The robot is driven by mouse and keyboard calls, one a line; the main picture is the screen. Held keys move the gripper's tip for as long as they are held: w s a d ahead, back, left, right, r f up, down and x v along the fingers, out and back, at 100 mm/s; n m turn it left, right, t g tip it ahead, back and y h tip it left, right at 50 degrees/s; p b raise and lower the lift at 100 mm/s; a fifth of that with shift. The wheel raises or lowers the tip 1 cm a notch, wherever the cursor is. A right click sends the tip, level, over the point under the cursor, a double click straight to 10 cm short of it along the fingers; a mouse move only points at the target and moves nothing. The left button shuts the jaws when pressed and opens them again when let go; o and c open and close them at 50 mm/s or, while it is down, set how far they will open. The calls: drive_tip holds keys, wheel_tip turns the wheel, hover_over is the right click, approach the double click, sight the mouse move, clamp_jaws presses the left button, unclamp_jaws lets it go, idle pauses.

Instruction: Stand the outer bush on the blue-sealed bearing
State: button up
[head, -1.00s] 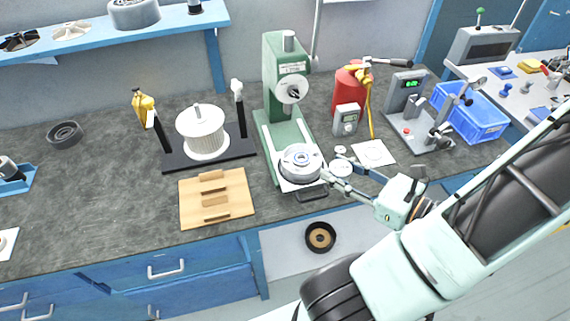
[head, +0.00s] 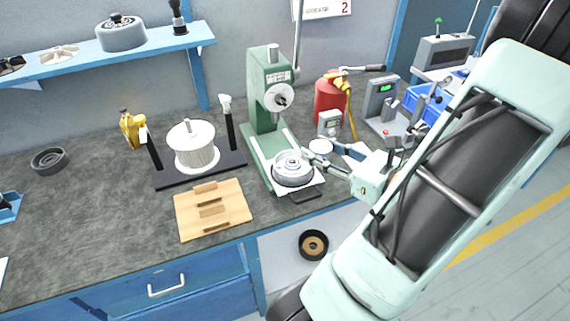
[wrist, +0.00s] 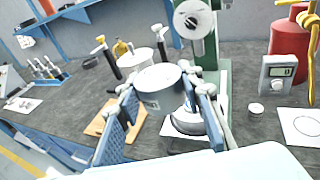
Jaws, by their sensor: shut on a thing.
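The outer bush (wrist: 160,84), a short grey cylinder, is held upright or nearly so between the two fingers of my gripper (wrist: 165,108). A round silver housing (head: 293,172) sits on the green press's base. The blue-sealed bearing (head: 293,162) shows as a bluish ring in its centre. In the wrist view the housing (wrist: 192,122) lies beyond and below the bush, partly hidden by my right finger. The bush is apart from the bearing.
The green press (head: 264,95) rises behind the housing, its ram above. A wooden block (head: 213,208) and a white pleated filter on a black stand (head: 194,148) are to the left. A grey gauge (wrist: 279,76) and small pale cap (wrist: 256,108) are to the right.

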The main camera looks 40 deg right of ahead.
drive_tip(key=w+d+f, duration=0.1)
drive_tip(key=w+f, duration=0.2)
drive_tip(key=w, duration=0.1)
drive_tip(key=w+f, duration=0.3)
drive_tip(key=w, duration=0.1)
drive_tip(key=w+d+f+b, duration=0.1)
drive_tip(key=w+f, duration=0.2)
drive_tip(key=w, duration=0.2)
drive_tip(key=shift+d, duration=0.3)
drive_tip(key=shift+w+f, duration=0.2)
drive_tip(key=shift+f, duration=0.6)
drive_tip(key=shift+w+f, duration=0.15)
drive_tip(key=shift+f, duration=1)
drive_tip(key=shift+b, duration=0.35)
drive_tip(key=shift+f, duration=0.45)
drive_tip(key=o, duration=1.4)
drive_tip(key=shift+c, duration=0.2)
